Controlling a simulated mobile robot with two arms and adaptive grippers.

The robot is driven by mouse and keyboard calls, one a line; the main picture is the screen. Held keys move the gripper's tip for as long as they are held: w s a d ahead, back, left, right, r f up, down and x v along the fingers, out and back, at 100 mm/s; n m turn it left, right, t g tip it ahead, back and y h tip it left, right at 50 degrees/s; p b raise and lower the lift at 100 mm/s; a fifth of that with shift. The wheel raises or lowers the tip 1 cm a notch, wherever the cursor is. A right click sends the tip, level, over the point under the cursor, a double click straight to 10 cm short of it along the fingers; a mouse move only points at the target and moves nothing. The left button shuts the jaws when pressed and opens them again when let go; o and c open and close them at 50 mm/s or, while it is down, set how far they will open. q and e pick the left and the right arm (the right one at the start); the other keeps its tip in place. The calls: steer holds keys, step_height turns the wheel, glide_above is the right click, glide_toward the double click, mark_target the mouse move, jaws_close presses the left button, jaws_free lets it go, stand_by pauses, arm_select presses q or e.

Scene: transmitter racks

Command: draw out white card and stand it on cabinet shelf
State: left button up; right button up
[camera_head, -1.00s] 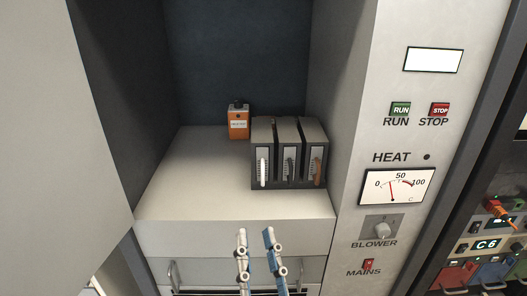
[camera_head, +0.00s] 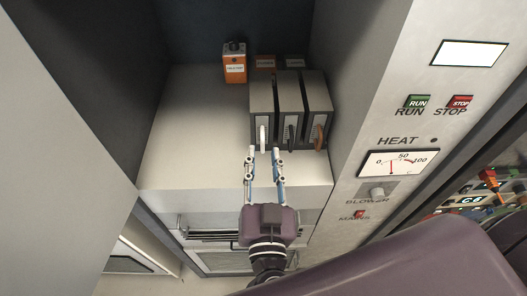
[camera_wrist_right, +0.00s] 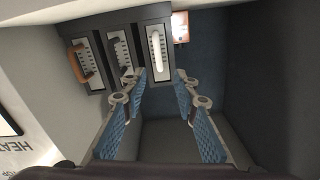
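A dark rack (camera_head: 328,128) on the cabinet shelf (camera_head: 190,120) holds three upright cards side by side. The white card (camera_head: 261,97) is the leftmost in the head view and has a white handle (camera_head: 262,138) on its front. In the right wrist view that handle (camera_wrist_right: 156,48) is the rightmost of three. My right gripper (camera_head: 264,152) is open and empty, just in front of the white handle. In the wrist view its fingertips (camera_wrist_right: 160,76) lie either side of and below the handle, with no contact visible. My left gripper is not in view.
The neighbouring cards have a black handle (camera_head: 290,136) and a brown handle (camera_head: 318,137). An orange labelled box (camera_head: 234,66) stands at the shelf's back. More small labelled boxes (camera_head: 265,62) show behind the rack. The shelf left of the rack is clear; cabinet walls bound both sides.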

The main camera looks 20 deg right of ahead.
mark_target(263, 141)
steer(key=shift+w+d+r, duration=0.1)
steer(key=shift+w, duration=0.35)
steer(key=x, duration=0.2)
steer(key=b+x, duration=0.1)
steer(key=x, duration=0.2)
steer(key=shift+w+d+f, duration=0.1)
steer(key=shift+w+f, duration=0.1)
steer(key=shift+w, duration=0.1)
steer(key=shift+s+r, duration=0.15)
steer(key=shift+s, duration=0.1)
steer(key=shift+w, duration=0.2)
steer(key=c, duration=0.4)
jaws_close()
